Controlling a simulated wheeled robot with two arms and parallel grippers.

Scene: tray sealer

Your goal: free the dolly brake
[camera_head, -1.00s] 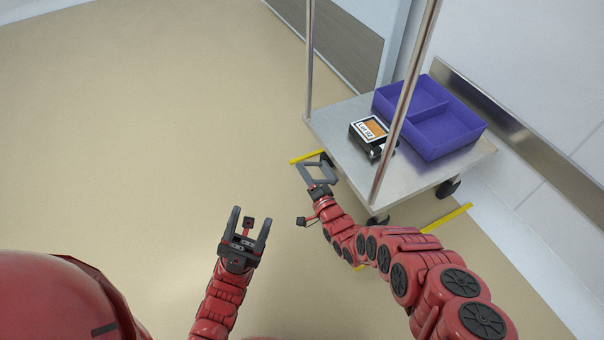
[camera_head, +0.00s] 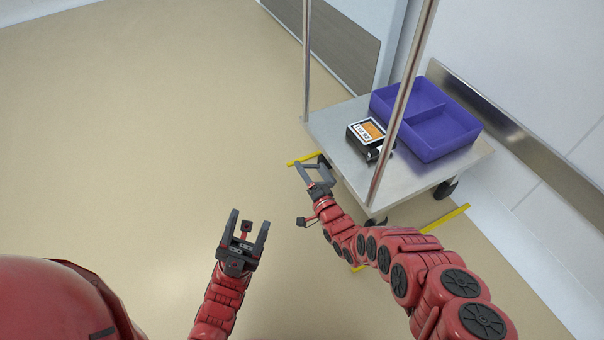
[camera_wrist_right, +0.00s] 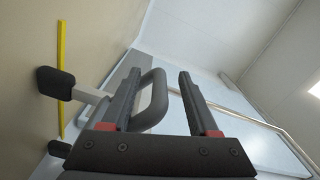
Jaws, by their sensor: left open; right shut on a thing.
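The dolly (camera_head: 335,135) is a low steel platform on dark casters with upright metal posts. My right gripper (camera_head: 314,175) is at its near left corner, low beside the platform edge. It is shut on a dark grey loop handle, which I take to be the brake handle (camera_wrist_right: 158,95); in the right wrist view the loop shows between the fingers. How the handle joins the dolly is hidden. My left gripper (camera_head: 243,238) is open and empty above bare floor.
A purple divided tray (camera_head: 440,148) and a black box with an orange-and-white label (camera_head: 367,134) rest on the platform. Yellow floor strips (camera_head: 303,159) lie around the dolly. A wall with a metal rail (camera_head: 520,142) stands right. The floor at left is clear.

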